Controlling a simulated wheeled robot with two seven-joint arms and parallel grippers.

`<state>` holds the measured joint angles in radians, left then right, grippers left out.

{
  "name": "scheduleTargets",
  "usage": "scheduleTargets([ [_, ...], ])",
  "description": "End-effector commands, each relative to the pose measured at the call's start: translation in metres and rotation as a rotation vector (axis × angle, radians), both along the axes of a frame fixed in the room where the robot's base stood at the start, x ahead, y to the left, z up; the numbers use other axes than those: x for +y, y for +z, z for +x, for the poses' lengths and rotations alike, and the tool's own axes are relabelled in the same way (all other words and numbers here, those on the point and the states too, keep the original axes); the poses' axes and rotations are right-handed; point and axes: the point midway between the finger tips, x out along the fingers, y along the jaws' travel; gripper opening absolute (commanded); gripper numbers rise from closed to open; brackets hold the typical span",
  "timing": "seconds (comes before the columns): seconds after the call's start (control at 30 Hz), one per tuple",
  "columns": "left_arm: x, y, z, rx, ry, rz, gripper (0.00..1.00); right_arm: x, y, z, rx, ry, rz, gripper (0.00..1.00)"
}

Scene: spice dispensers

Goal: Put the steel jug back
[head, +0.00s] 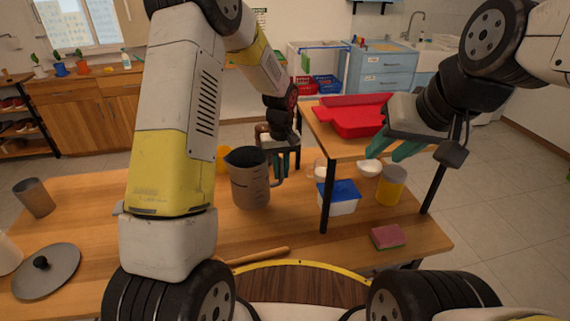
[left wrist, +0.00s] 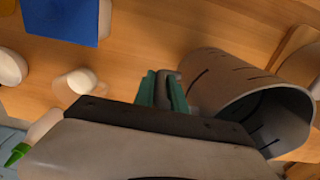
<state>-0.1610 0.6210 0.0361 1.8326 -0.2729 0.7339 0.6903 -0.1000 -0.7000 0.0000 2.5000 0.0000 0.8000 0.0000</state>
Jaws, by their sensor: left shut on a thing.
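The steel jug (head: 250,182) is a grey-brown metal pitcher with marks on its side, upright at the middle of the table; I cannot tell whether its base touches the wood. Its open mouth and marked wall show in the left wrist view (left wrist: 222,82). My left gripper (head: 284,158) is behind and right of the jug at its handle. In the left wrist view its teal fingers (left wrist: 163,92) are shut on the handle. My right gripper (head: 396,149) hangs beside the raised shelf, its teal fingers apart and empty.
A raised wooden shelf (head: 345,146) with a red tray (head: 352,116) stands right of the jug. Beneath and beside it are a blue-lidded tub (head: 338,198), a white bowl (head: 369,168) and a yellow canister (head: 391,186). A sponge (head: 387,237), rolling pin (head: 258,256) and lid (head: 46,272) lie nearer.

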Motion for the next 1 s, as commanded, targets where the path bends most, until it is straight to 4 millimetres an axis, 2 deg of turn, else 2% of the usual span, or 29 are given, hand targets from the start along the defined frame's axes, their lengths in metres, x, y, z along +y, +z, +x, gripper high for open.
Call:
scheduleTargets([
  [0.27,0.001,-0.002,0.018,0.0,0.001,0.0,0.0,0.0,0.0,0.0,0.0,0.0,0.0,0.36],
  [0.5,0.0,-0.035,0.015,0.001,0.0,0.001,0.0,0.0,0.0,0.0,0.0,0.0,0.0,0.36],
  [0.87,0.0,-0.038,0.016,0.0,0.0,0.0,0.0,0.0,0.0,0.0,0.0,0.0,0.0,0.36],
  [0.9,0.0,-0.04,0.015,0.001,0.0,0.001,0.18,0.0,0.0,0.0,0.0,0.0,0.0,0.36],
  [1.0,0.0,-0.039,0.015,0.001,0.001,0.0,0.38,0.0,0.0,0.0,0.0,0.0,0.0,0.36],
])
